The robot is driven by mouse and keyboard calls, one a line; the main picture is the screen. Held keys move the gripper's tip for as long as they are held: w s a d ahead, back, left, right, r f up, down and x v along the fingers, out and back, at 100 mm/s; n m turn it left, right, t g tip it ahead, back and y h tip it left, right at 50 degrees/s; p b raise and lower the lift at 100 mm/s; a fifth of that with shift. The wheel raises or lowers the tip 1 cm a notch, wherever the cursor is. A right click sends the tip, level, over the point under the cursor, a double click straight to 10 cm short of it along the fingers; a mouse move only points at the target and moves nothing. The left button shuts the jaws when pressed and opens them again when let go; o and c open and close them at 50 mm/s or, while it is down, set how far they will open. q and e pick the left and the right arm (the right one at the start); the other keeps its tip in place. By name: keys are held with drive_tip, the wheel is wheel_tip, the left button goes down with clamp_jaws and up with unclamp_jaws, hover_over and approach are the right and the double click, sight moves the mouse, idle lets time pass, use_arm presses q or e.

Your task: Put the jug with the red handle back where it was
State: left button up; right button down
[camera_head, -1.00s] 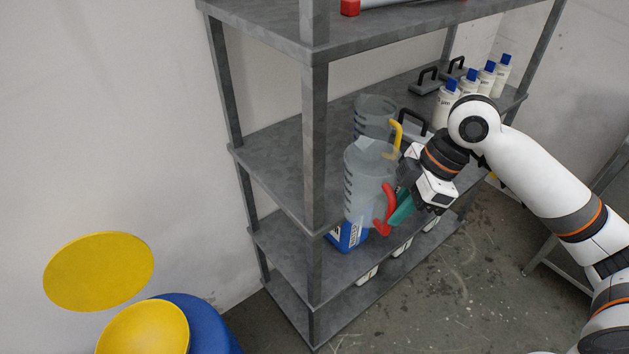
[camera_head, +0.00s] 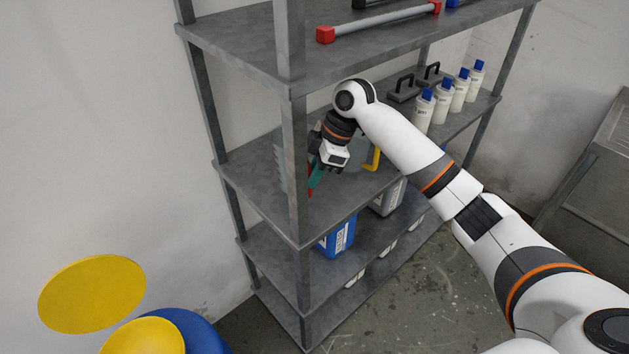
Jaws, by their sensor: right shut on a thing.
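The jug with the red handle (camera_head: 280,158) is at the left end of the middle shelf (camera_head: 250,195). Only a strip of its clear grey body shows left of the front post; the post and my gripper hide most of it, including nearly all of the handle. My right gripper (camera_head: 315,178), with teal fingers, is shut on this jug just right of the post. I cannot tell whether the jug's base touches the shelf. A second jug with a yellow handle (camera_head: 373,158) stands to the right, its body partly hidden by my arm. My left gripper is not in view.
The front post (camera_head: 294,150) stands close beside my gripper. The upper shelf (camera_head: 240,45) lies above and holds a red-ended bar (camera_head: 380,22). White bottles with blue caps (camera_head: 424,108) stand right on the middle shelf. A blue container (camera_head: 338,238) is on the shelf below.

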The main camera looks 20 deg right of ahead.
wheel_tip(320, 180, down, 3)
drive_tip(key=shift+d+f+p, duration=0.1)
drive_tip(key=shift+p, duration=0.35)
drive_tip(key=shift+f, duration=0.15)
drive_tip(key=c, duration=1.5)
unclamp_jaws()
drive_tip(key=shift+o, duration=0.2)
drive_tip(key=s+d+r+b, duration=0.1)
drive_tip(key=d+r+b, duration=0.1)
drive_tip(key=d, duration=0.5)
drive_tip(key=s+d+r+b, duration=0.1)
drive_tip(key=d+r+b, duration=0.2)
drive_tip(key=d, duration=0.3)
drive_tip(key=shift+s+d, duration=0.3)
drive_tip(key=shift+d, duration=0.05)
